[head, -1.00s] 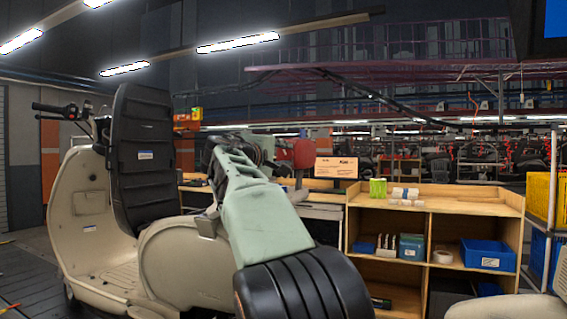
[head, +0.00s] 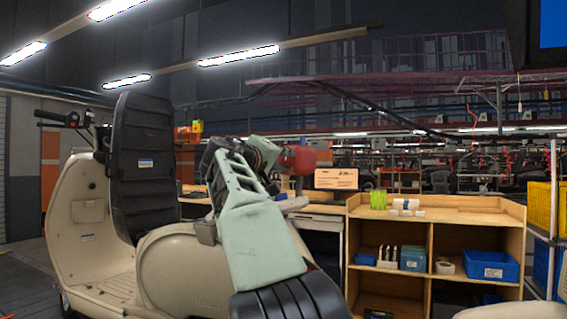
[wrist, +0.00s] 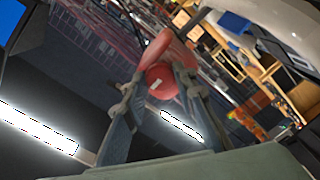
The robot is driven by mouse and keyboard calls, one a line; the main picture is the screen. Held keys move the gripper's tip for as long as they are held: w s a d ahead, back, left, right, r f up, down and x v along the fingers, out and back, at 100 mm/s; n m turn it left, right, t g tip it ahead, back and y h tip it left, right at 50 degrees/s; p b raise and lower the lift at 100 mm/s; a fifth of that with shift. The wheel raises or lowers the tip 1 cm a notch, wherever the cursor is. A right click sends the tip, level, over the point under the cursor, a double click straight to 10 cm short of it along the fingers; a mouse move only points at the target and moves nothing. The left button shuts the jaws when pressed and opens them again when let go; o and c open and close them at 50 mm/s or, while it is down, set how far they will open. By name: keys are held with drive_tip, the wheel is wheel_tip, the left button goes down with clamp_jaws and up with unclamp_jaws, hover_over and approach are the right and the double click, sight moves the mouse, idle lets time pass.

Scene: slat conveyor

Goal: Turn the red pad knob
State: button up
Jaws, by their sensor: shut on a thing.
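The red pad knob (wrist: 162,82) is in the upper middle of the wrist view, round with a small white label on its face. Another red, pad-like part shows just behind it. My gripper (wrist: 162,84) has one finger on each side of the knob and is shut on it. In the head view the red knob (head: 304,158) shows right of the pale green arm, and my gripper (head: 280,156) reaches it from the left. The knob's mounting and the exact finger contact are hidden in the head view.
A cream scooter (head: 165,262) with an upright black panel (head: 141,170) stands at left, close to my arm. A wooden shelf (head: 466,217) with blue bins (head: 489,266) stands at right.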

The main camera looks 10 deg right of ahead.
drive_tip(key=o, duration=1.2)
drive_tip(key=shift+c, duration=0.2)
drive_tip(key=v, duration=1.2)
